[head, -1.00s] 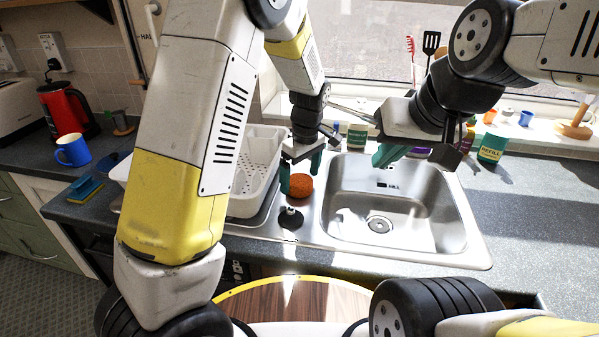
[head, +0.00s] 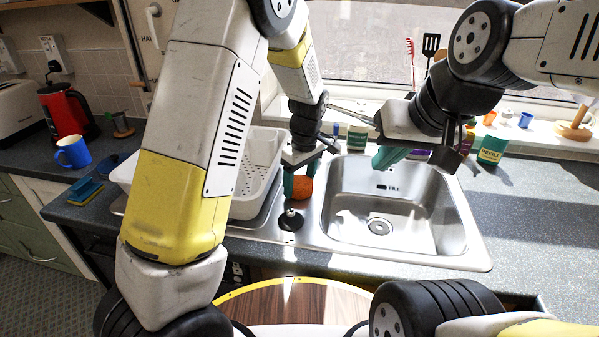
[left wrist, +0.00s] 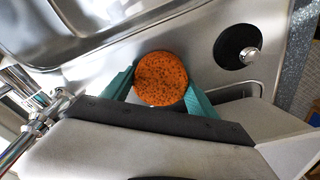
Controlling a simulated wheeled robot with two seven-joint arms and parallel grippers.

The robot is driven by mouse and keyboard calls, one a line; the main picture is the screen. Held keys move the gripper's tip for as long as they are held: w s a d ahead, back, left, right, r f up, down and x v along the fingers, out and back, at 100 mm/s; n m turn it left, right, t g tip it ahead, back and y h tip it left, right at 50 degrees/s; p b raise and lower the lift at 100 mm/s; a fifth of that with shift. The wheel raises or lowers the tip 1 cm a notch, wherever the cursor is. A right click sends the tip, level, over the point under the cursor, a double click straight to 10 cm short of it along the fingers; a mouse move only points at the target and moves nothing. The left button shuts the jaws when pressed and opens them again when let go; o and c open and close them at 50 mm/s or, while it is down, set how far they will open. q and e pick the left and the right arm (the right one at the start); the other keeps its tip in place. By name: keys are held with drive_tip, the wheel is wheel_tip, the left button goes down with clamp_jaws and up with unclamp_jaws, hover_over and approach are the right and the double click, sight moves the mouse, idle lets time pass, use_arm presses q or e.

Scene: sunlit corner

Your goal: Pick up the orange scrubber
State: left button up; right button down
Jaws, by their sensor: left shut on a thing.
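The orange scrubber (head: 302,190) is round and speckled, at the strip of steel between the dish rack and the sink bowl. In the left wrist view the scrubber (left wrist: 160,78) sits between both teal fingertips. My left gripper (head: 301,178) points down over it and is shut on it; the wrist view shows the gripper (left wrist: 160,92) with a finger on each side. I cannot tell whether the scrubber is clear of the steel. My right gripper (head: 390,157) hangs over the back of the sink; a teal finger shows, but its opening is hidden.
The steel sink bowl (head: 345,205) is right of the scrubber. A white dish rack (head: 256,185) stands close on the left. A black drain plug (head: 290,221) lies in front. A green tub (head: 491,151) stands behind right; the right counter (head: 530,220) is clear.

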sight(299, 181)
use_arm(q)
wheel_tip(299, 181, up, 18)
idle(0.6)
